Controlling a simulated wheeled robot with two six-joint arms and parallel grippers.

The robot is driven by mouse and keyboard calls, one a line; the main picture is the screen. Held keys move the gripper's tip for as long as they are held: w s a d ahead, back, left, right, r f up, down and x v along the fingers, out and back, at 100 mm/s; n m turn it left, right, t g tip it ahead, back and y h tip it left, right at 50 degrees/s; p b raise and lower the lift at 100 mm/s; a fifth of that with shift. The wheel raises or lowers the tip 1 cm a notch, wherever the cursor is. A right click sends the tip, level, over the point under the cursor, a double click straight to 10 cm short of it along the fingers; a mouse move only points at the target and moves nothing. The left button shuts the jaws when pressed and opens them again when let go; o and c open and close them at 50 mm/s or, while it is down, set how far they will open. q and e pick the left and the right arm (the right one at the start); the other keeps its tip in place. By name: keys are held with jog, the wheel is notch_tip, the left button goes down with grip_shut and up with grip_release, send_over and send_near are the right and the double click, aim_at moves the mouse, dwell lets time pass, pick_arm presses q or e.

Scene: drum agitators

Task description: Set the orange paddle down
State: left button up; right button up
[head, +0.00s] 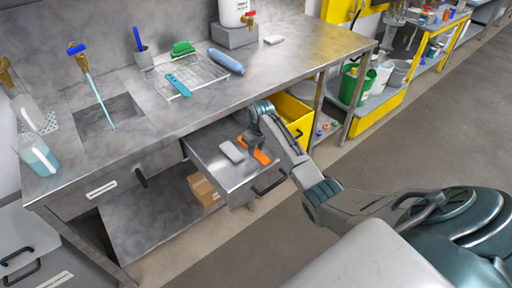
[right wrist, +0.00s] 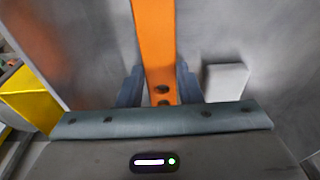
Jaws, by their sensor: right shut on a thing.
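The orange paddle (head: 262,154) is low in the open metal drawer (head: 222,178) in the head view. I cannot tell whether it touches the drawer floor. My right gripper (head: 253,140) reaches down into the drawer and is shut on the paddle. In the right wrist view the orange paddle (right wrist: 155,40) runs up between the two dark fingers of my right gripper (right wrist: 160,88), with two dark holes near its close end. My left gripper is not in view.
A pale grey block (head: 232,151) lies in the drawer left of the paddle; it also shows in the right wrist view (right wrist: 227,82). A yellow bin (head: 291,113) stands just right of the drawer. The steel bench (head: 225,95) above holds a wire rack, brushes and a sink.

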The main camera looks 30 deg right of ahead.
aim_at(259, 154)
jog(key=o, duration=1)
jog(key=r, duration=0.4)
jog(key=s+r+b, duration=0.1)
jog(key=r, duration=0.7)
jog(key=shift+s+d, duration=0.1)
jog(key=shift+s, duration=0.3)
